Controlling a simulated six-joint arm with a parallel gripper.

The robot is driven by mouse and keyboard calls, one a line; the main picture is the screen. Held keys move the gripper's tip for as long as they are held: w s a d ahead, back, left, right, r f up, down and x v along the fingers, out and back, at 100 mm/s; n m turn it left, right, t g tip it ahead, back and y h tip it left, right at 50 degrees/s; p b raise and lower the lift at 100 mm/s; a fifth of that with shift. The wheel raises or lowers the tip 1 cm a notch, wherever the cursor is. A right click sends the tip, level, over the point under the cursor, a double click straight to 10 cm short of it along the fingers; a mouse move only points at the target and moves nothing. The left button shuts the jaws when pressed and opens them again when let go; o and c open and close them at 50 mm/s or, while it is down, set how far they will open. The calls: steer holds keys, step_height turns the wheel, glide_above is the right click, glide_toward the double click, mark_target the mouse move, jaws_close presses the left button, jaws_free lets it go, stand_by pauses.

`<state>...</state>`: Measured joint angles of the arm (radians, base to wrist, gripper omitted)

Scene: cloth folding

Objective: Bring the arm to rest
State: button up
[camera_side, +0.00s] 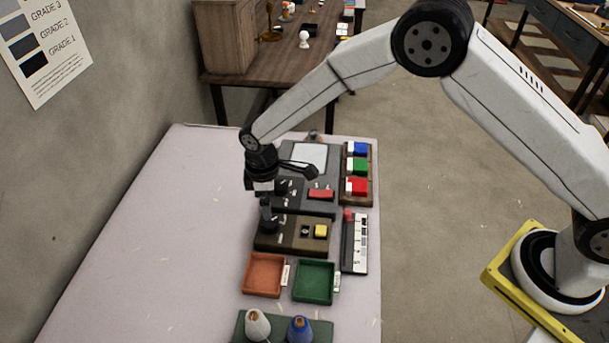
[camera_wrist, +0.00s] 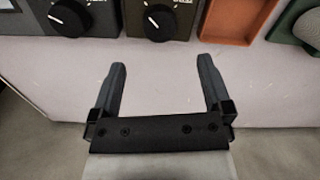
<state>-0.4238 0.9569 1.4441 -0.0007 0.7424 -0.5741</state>
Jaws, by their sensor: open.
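My gripper (camera_wrist: 162,66) is open in the wrist view, its two dark fingers apart with only bare pale tabletop (camera_wrist: 165,90) between them. In the side view my gripper's black end is over the table, beside the control panels; its fingertips are hard to make out against the dark panels there. My arm reaches in from the right, bent high at the elbow. I see no cloth in the jaws.
Two panels with black knobs (camera_wrist: 70,18) (camera_wrist: 160,20) stand close by. An orange tray (camera_side: 265,275), a green tray (camera_side: 315,282), two cones (camera_side: 257,325) (camera_side: 300,329) and a rack of coloured blocks (camera_side: 357,175) share the table. The table's left part (camera_side: 150,235) is clear.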

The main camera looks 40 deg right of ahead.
steer(key=s+d+r+m+t, duration=0.1)
steer(key=s+d+r+m, duration=0.5)
steer(key=d+r, duration=0.5)
steer(key=s+d+r+m+t, duration=0.1)
steer(key=s+d+m, duration=0.4)
steer(key=s+d, duration=0.5)
steer(key=s, duration=0.4)
steer(key=shift+d+r+t, duration=0.25)
steer(key=shift+d+t, duration=0.05)
steer(key=shift+d, duration=0.05)
